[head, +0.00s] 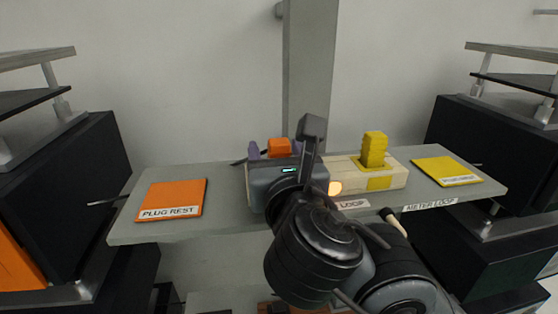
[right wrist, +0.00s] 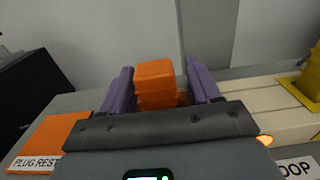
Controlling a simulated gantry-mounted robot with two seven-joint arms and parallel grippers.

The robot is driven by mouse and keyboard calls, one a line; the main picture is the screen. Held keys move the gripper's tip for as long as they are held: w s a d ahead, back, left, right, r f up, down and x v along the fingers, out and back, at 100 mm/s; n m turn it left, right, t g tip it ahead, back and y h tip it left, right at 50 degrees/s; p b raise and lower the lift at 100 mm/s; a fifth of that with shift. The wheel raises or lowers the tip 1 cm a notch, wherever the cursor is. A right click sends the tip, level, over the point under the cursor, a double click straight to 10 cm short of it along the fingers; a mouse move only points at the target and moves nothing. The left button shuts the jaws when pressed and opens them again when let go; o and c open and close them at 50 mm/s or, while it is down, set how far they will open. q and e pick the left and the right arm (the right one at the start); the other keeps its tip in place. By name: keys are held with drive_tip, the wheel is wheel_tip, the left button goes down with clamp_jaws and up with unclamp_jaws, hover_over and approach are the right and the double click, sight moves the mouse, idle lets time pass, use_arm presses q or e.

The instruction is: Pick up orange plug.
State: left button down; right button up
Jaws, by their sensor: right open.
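The orange plug (right wrist: 155,82) stands upright in the right wrist view, between the two purple fingers of my right gripper (right wrist: 160,88). The fingers are open, with a gap visible on each side of the plug. In the head view the plug's top (head: 279,147) shows behind the body of my right gripper (head: 267,150). The plug's lower part and what it sits in are hidden by my gripper there. My left gripper is not in view.
An orange pad labelled PLUG REST (head: 171,199) lies on the left of the grey shelf (head: 235,220). A yellow plug (head: 374,149) stands in the cream block (head: 396,177) to the right. A yellow pad (head: 446,170) lies at far right. Dark cabinets flank the shelf.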

drive_tip(key=c, duration=1)
drive_tip(key=shift+c, duration=0.2)
